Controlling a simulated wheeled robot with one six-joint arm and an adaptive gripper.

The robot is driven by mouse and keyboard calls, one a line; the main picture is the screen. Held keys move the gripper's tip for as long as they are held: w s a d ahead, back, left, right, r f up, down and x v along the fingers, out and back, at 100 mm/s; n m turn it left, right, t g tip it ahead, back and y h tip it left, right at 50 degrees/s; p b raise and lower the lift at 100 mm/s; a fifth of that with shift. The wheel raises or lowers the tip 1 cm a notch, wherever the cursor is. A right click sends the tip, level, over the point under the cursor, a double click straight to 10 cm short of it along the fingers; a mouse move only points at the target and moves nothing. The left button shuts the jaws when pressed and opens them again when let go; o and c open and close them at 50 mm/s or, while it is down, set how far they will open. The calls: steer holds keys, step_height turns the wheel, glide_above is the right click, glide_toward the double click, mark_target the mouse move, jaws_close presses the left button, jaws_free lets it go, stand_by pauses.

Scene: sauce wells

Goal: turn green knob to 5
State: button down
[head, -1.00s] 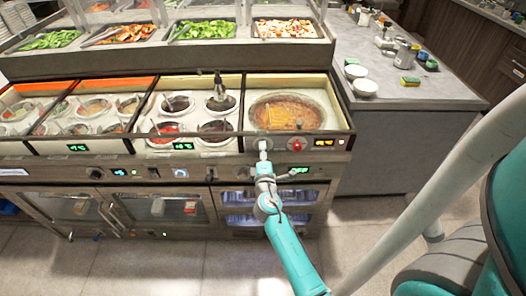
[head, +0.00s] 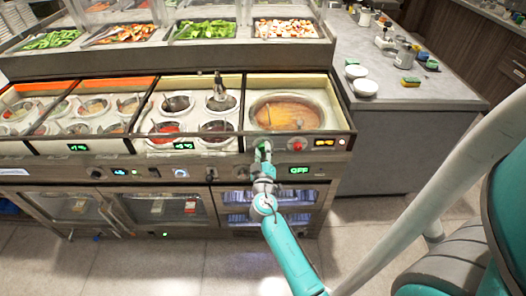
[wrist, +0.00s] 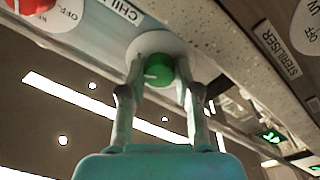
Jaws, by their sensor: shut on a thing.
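The green knob (head: 262,150) sits on the front panel of the counter, below the round pan of orange-brown sauce. In the wrist view the green knob (wrist: 161,70) shows close up on a white round dial, with a short pale pointer line on its left part. My gripper (wrist: 160,78) has one finger on each side of the knob and is shut on it. In the head view my gripper (head: 263,160) reaches up to the panel from below and partly covers the knob. The dial's numbers cannot be read.
A red knob (head: 297,145) is just right of the green one; it also shows in the wrist view (wrist: 30,5). A green display (head: 299,170) reading OFF is below right. An orange display (head: 324,143) is further right. Sauce wells (head: 180,115) lie left.

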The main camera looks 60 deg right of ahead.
steer(key=shift+m, duration=1.7)
steer(key=shift+g, duration=0.3)
steer(key=c, duration=0.8)
jaws_free()
steer(key=v, duration=1.2)
steer(key=shift+f, duration=0.2)
